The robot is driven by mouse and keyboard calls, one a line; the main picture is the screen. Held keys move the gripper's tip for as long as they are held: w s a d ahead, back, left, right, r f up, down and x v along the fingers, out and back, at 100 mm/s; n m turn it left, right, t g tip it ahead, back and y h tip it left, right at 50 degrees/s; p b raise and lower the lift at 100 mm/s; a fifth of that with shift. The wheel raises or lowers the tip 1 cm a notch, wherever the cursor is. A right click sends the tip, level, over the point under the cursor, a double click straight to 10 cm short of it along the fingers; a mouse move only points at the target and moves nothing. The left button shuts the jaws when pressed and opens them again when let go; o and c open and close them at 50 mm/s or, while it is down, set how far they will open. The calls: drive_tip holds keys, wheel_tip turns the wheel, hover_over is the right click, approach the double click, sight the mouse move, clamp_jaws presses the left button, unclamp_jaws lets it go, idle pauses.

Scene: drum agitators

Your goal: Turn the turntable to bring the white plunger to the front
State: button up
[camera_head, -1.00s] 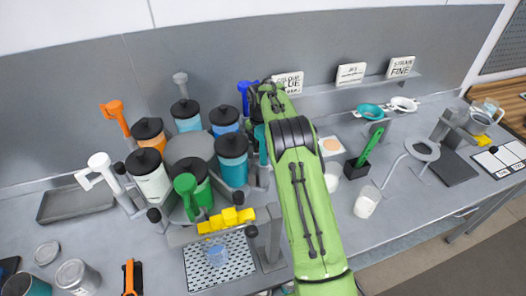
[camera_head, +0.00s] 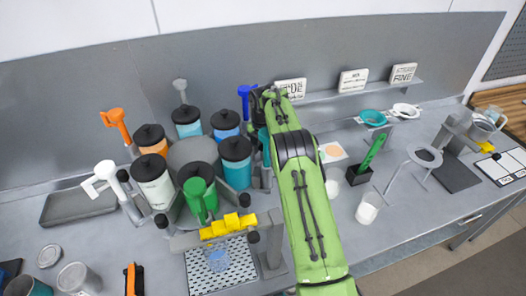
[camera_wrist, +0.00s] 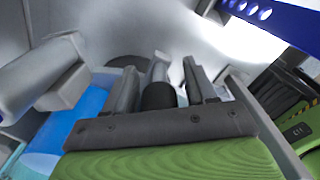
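The turntable (camera_head: 193,152) carries several coloured canisters with black lids. The white plunger (camera_head: 106,172) is at its left-front, beside the white canister (camera_head: 152,181). The green plunger (camera_head: 198,192) is at the front, the orange one (camera_head: 116,120) at the back left, the grey one (camera_head: 180,86) at the back and the blue one (camera_head: 245,96) at the back right. In the head view my gripper is hidden behind my arm at the turntable's right-back side. In the wrist view my gripper (camera_wrist: 160,85) has its fingers apart, one each side of a black knob (camera_wrist: 158,97); contact is unclear.
A yellow notched holder (camera_head: 228,226) on a grey stand is close in front of the turntable. A flat grey tray (camera_head: 76,206) lies left. A green-handled tool (camera_head: 372,155) and a white cup (camera_head: 368,208) stand right.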

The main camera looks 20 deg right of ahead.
wheel_tip(320, 180, up, 7)
drive_tip(key=shift+r, duration=0.2)
idle(0.4)
